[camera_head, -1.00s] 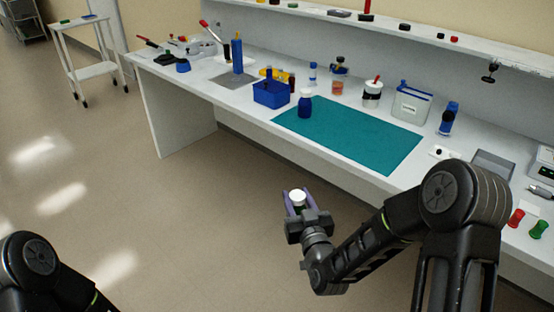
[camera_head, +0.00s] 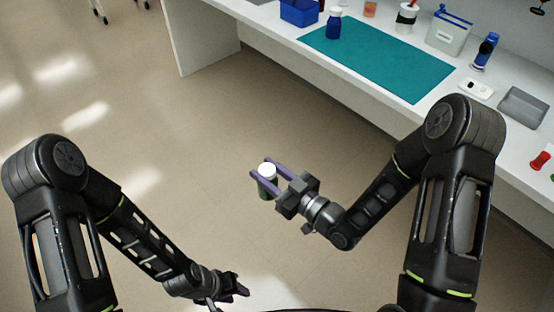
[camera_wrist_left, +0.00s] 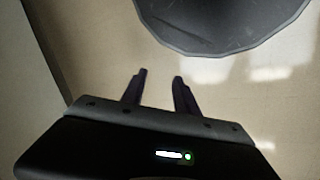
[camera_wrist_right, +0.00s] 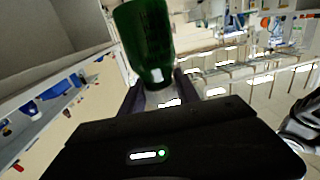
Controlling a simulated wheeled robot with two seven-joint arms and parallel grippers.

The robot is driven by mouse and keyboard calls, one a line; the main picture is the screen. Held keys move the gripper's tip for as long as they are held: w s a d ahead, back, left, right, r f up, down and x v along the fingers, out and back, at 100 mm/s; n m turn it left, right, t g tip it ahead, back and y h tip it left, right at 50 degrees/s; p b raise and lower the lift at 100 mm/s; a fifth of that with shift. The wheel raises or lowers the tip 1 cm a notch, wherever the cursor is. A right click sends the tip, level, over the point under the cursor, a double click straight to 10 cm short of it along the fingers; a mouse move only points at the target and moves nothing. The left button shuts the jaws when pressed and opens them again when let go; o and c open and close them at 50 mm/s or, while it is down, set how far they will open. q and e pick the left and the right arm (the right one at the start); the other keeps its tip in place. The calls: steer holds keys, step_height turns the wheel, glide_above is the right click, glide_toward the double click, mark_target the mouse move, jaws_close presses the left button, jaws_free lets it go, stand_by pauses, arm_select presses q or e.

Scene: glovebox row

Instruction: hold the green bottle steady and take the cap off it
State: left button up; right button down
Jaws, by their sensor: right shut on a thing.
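The green bottle (camera_head: 268,190) with its white cap (camera_head: 267,170) is upright in my right gripper (camera_head: 260,168), above the floor in front of the bench. The right fingers close on its top end, around the cap or neck; I cannot tell which. In the right wrist view the bottle's green body (camera_wrist_right: 145,38) extends up from the fingers, with a pale part (camera_wrist_right: 163,95) between them. My left gripper (camera_head: 242,284) is low near the bottom edge of the head view, apart from the bottle. In the left wrist view its fingers (camera_wrist_left: 159,76) are apart and empty.
The white bench (camera_head: 290,50) with a teal mat (camera_head: 385,62) stands beyond my right arm. It carries a blue bottle (camera_head: 333,25), a blue bin (camera_head: 299,12) and a grey tray (camera_head: 522,107). Open floor lies between my arms.

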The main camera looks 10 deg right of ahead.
arm_select(q)
steer(key=shift+o, duration=0.3)
